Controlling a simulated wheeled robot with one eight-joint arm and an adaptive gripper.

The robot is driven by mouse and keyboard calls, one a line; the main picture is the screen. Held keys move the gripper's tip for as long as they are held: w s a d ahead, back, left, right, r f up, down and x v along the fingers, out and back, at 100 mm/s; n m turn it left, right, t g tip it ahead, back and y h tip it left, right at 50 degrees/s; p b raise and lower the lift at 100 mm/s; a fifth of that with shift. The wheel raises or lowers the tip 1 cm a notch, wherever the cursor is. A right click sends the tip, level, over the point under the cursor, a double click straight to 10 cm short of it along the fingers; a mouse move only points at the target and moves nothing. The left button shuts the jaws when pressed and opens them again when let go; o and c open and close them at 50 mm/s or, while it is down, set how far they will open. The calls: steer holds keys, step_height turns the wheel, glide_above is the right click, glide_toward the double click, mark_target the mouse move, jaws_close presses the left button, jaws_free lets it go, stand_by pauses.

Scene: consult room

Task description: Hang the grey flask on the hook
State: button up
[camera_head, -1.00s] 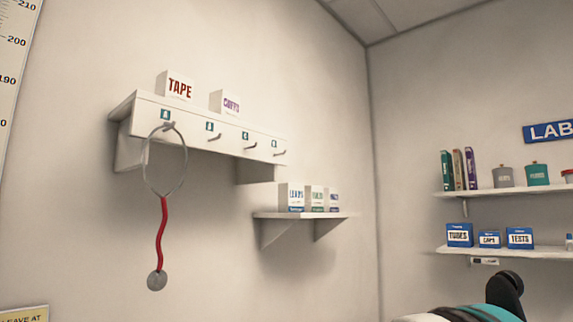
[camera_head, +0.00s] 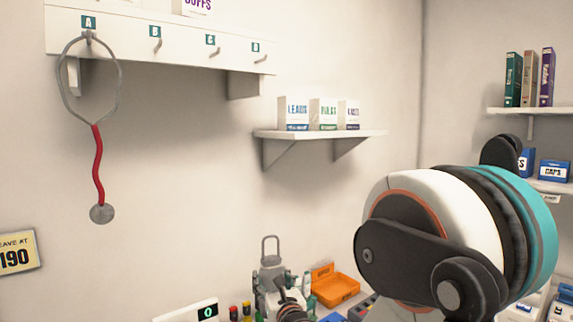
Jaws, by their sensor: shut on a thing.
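A grey flask (camera_head: 270,264) with a loop on top stands out at the lower middle, low in front of the wall. My gripper (camera_head: 275,290) shows small and partly hidden at the bottom, shut on the flask; its fingertips are hard to make out. A white hook rail (camera_head: 185,50) is on the wall at upper left, above the flask and well apart from it. Its hooks are marked with teal letter tags. The hook under tag A (camera_head: 88,37) carries a grey loop with a red tube (camera_head: 97,165) and a disc. The hook under B (camera_head: 157,44) and the two to its right (camera_head: 214,51) are bare.
A wall shelf (camera_head: 320,134) with small boxes is right of the rail. My large white and teal arm link covers the lower right. An orange tray (camera_head: 335,285) and small bottles are at the bottom. A yellow sign (camera_head: 18,252) is at left.

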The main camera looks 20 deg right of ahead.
steer(key=s+d+r+p, duration=0.1)
steer(key=s+r+p, duration=0.2)
steer(key=r+p, duration=1)
steer(key=s+r+y+p, duration=0.1)
steer(key=s+r+p, duration=0.35)
steer(key=r, duration=1.45)
steer(key=s+d+r+p, duration=0.1)
steer(key=r+p, duration=1)
steer(key=r, duration=0.5)
steer(key=w+a+f+b, duration=0.2)
steer(key=w+a+b, duration=0.1)
steer(key=w, duration=0.6)
steer(key=shift+w+a+n, duration=0.3)
steer(key=shift+w+a, duration=0.05)
steer(key=o, duration=1.3)
steer(key=shift+c, duration=0.2)
steer(key=shift+s, duration=0.1)
